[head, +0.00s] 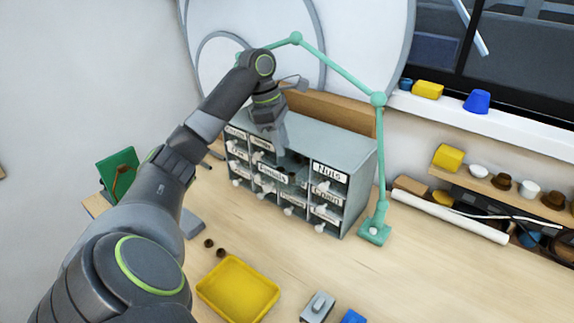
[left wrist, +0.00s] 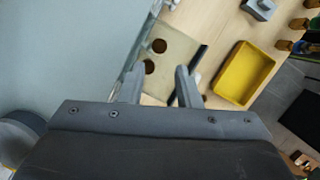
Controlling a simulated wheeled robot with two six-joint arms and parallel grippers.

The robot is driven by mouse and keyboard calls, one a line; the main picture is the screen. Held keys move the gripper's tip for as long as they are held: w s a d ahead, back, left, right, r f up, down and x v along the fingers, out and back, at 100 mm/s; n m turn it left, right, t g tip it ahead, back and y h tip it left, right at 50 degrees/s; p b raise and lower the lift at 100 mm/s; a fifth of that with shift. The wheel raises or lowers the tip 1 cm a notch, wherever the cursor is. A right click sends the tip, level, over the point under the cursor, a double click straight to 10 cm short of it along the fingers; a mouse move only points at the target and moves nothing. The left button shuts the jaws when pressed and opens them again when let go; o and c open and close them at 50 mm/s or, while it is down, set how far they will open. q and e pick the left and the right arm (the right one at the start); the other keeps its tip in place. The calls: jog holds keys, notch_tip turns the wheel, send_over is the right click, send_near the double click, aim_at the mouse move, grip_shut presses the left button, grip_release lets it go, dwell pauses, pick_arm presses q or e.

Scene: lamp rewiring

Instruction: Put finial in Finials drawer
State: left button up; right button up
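Two small dark brown round pieces, likely finials (head: 208,243), lie on the table left of the yellow tray. The grey drawer cabinet (head: 358,158) stands at the back of the table with labelled drawers. My left gripper (head: 281,150) points down over the open drawer. Its fingers (left wrist: 157,85) are apart, with nothing visible held between them. My right gripper is out of view.
A yellow tray (head: 238,288) lies at the front, with a grey block (head: 317,305) to its right. A green lamp arm (head: 378,150) stands right of the cabinet. A green board (head: 118,172) is at left. The table's middle right is clear.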

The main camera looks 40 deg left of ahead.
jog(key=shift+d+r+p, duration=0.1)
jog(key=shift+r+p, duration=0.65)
jog(key=shift+p, duration=0.2)
